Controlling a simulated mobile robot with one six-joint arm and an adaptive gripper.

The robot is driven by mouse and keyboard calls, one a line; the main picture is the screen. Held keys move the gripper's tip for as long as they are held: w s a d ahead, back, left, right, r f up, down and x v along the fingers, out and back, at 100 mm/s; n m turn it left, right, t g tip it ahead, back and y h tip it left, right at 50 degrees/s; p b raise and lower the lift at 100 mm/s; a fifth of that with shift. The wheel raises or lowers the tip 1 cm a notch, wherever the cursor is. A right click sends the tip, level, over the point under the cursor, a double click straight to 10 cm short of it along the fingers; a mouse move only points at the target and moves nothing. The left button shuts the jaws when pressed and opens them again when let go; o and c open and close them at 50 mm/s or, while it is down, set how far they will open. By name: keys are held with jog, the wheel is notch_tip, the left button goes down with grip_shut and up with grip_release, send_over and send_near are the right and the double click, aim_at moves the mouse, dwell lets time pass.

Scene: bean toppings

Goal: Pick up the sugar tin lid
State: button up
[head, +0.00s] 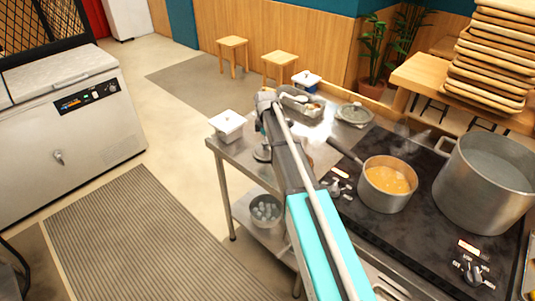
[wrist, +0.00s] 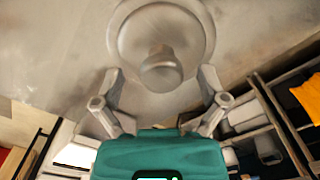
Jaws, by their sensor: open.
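A round grey metal lid (wrist: 160,22) with a stout knob (wrist: 160,70) fills the upper middle of the wrist view. I take it for the sugar tin lid; its tin cannot be made out. My gripper (wrist: 160,82) is open, with one finger on each side of the knob. The fingers look apart from the knob, and nothing is held. In the head view my arm reaches over the steel table (head: 235,148), and the gripper's fingers cannot be made out there. A small grey round thing (head: 262,153) shows beside my arm; I cannot tell whether it is this lid.
A white lidded container (head: 228,122) stands at the table's left corner. A blue-and-white container (head: 307,78) and another round lid (head: 355,113) are at the back. A pan of orange food (head: 387,182) and a large pot (head: 486,180) stand on the stove to the right.

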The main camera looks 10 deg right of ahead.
jog(key=shift+f, duration=0.2)
dwell(0.5)
jog(key=c, duration=1.3)
jog(key=shift+o, duration=0.2)
jog(key=shift+r, duration=0.15)
jog(key=shift+r+p, duration=0.9)
jog(key=shift+p, duration=0.15)
jog(key=s+a+r+p, duration=0.1)
jog(key=s+r+p, duration=1)
jog(key=s, duration=0.3)
jog(key=shift+a, duration=0.2)
jog(key=shift+f, duration=0.1)
